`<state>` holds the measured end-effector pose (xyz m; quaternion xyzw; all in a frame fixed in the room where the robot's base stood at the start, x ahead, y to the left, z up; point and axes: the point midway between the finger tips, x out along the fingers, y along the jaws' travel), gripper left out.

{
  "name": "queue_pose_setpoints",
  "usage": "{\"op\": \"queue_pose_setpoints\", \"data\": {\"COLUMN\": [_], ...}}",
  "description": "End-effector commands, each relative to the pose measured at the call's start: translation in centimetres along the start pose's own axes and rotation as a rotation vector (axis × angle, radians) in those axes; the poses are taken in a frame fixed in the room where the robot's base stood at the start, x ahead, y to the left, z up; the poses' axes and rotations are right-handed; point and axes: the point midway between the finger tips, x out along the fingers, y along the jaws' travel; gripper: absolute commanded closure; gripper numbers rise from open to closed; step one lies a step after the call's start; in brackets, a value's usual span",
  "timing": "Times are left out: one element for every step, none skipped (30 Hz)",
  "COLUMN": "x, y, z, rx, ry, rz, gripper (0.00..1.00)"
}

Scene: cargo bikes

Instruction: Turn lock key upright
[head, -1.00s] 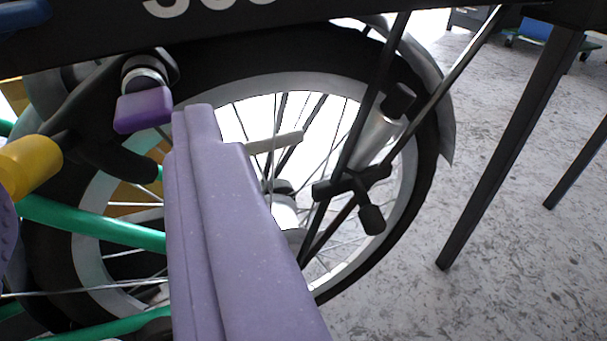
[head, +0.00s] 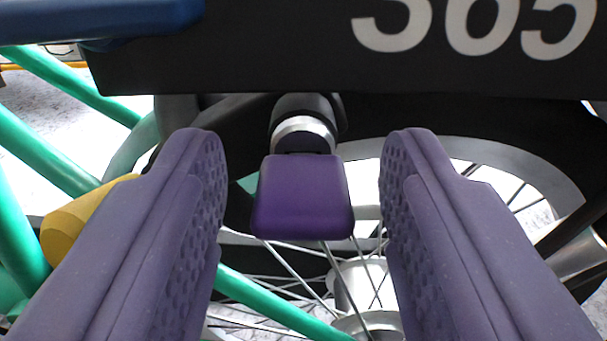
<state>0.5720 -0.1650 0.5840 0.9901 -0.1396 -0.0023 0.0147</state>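The lock key has a purple, rounded block-shaped head (head: 302,197). It hangs below a black lock body with a silver ring (head: 303,133), under the black panel. The key's broad face is turned toward me, with its wider edge at the bottom. My gripper (head: 302,170) is open, with one purple finger on each side of the key. There is a clear gap between the key and each finger, so neither touches it. The dimpled inner pads face the key.
A black panel (head: 240,62) marked "365" runs across the top, close above the fingers. A wheel with spokes (head: 285,265) lies behind the key. Green frame tubes (head: 45,150) and a yellow cylinder (head: 85,215) are at the left. A blue part (head: 100,18) is at the upper left.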

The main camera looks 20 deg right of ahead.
Motion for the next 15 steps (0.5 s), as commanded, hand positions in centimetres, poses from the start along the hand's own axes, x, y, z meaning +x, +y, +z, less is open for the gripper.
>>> {"op": "queue_pose_setpoints", "data": {"x": [-0.01,-0.01,-0.01,-0.01,-0.01,-0.01,-0.01,-0.02,-0.02,-0.02,-0.02,-0.02,-0.02,-0.02,-0.03], "y": [0.0,-0.01,-0.01,-0.01,-0.01,-0.01,-0.01,-0.01,-0.01,-0.01,-0.01,-0.02,-0.02,-0.02,-0.03], "z": [-0.01,0.0,0.0,0.0,0.0,0.0,0.0,0.0,0.0,0.01,0.01,0.01,0.01,0.01,0.01], "rx": [0.0,0.0,0.0,0.0,0.0,0.0,0.0,0.0,-0.001,-0.003,-0.005,-0.009,-0.014,-0.02,-0.031], "ry": [0.0,0.0,0.0,0.0,0.0,0.0,0.0,0.0,0.0,0.0,0.0,0.0,0.0,0.0,0.0], "rz": [0.0,0.0,0.0,0.0,0.0,0.0,0.0,0.0,0.0,0.0,0.0,0.0,0.0,0.0,0.0], "gripper": [0.63,0.7,0.79,0.86,0.93,1.0,1.0,1.0,1.0,1.0,1.0,1.0,1.0,1.0,1.0]}}
